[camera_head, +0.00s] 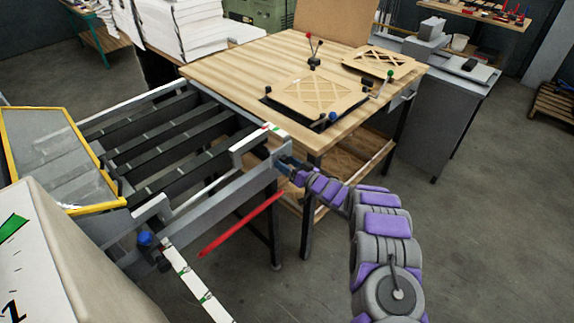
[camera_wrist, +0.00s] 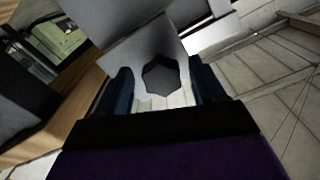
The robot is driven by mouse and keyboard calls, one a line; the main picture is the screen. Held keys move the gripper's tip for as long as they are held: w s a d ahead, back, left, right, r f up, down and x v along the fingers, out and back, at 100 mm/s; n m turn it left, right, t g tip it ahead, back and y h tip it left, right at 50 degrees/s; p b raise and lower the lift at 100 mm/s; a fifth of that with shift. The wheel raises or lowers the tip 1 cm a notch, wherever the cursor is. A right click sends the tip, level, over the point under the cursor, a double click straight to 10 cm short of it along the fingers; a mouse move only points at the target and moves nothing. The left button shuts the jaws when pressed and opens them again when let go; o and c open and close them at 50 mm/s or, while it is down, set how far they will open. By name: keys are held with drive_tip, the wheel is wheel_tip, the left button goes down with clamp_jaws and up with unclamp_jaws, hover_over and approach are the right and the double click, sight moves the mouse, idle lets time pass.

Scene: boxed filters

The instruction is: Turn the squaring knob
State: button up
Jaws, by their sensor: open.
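A dark, many-sided knob (camera_wrist: 161,77) shows in the wrist view in front of a pale grey plate (camera_wrist: 140,45). My gripper (camera_wrist: 163,84) is open, with one blue finger on each side of the knob. I cannot tell whether either finger touches it. In the head view my gripper (camera_head: 284,164) is at the right end of the grey machine frame (camera_head: 215,205), beside the wooden table's front corner. The knob is not distinguishable there.
A red lever (camera_head: 240,224) sticks out below the frame, left of my arm. A blue knob (camera_head: 145,238) sits lower left. The wooden table (camera_head: 225,70) carries latticed panels (camera_head: 318,92) and coloured-tip levers (camera_head: 314,50). Open floor (camera_head: 480,230) lies to the right.

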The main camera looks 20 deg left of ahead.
drive_tip(key=shift+w+a, duration=0.1)
drive_tip(key=shift+a, duration=0.1)
drive_tip(key=shift+c, duration=0.5)
drive_tip(key=shift+d+r, duration=0.1)
drive_tip(key=c, duration=1)
